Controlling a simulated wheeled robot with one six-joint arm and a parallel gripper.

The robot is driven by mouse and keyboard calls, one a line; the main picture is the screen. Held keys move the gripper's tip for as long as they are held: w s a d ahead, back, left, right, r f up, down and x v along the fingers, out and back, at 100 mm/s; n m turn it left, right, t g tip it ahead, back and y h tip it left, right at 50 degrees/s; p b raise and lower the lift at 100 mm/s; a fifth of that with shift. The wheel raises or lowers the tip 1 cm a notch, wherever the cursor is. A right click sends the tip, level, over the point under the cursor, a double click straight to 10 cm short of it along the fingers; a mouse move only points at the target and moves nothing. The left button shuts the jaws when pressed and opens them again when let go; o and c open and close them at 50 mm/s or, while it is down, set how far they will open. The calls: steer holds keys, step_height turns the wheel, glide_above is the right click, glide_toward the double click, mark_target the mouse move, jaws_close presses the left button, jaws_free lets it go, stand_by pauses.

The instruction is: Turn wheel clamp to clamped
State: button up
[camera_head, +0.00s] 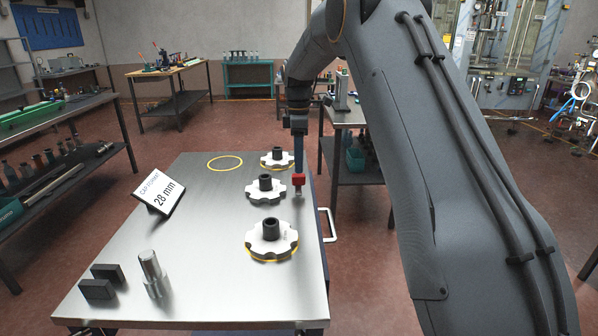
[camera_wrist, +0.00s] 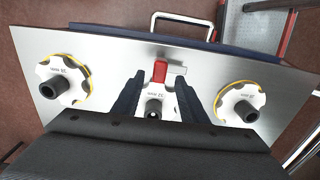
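A small red lever (camera_head: 298,179) with a silver metal piece stands at the right edge of the steel table (camera_head: 205,240); it looks like the wheel clamp. In the wrist view the red lever (camera_wrist: 160,71) stands upright in the picture, with the silver piece (camera_wrist: 177,70) at its right. My gripper (camera_head: 299,164) points down just above the lever. In the wrist view my gripper (camera_wrist: 160,78) is open, with the lever between its fingertips. I cannot tell whether the fingers touch it. The middle white star wheel (camera_wrist: 154,107) shows partly hidden between the fingers.
Star wheels with black hubs stand at the front (camera_head: 271,240), middle (camera_head: 265,189) and back (camera_head: 277,158). A "CAP FORMAT 28 mm" sign (camera_head: 159,192), a silver post (camera_head: 151,272) and two black blocks (camera_head: 97,288) are left. A handle (camera_head: 328,224) sticks out at the right.

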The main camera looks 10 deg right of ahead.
mark_target(299, 175)
steer(key=shift+f+p, duration=0.45)
steer(key=shift+f, duration=1.8)
jaws_close()
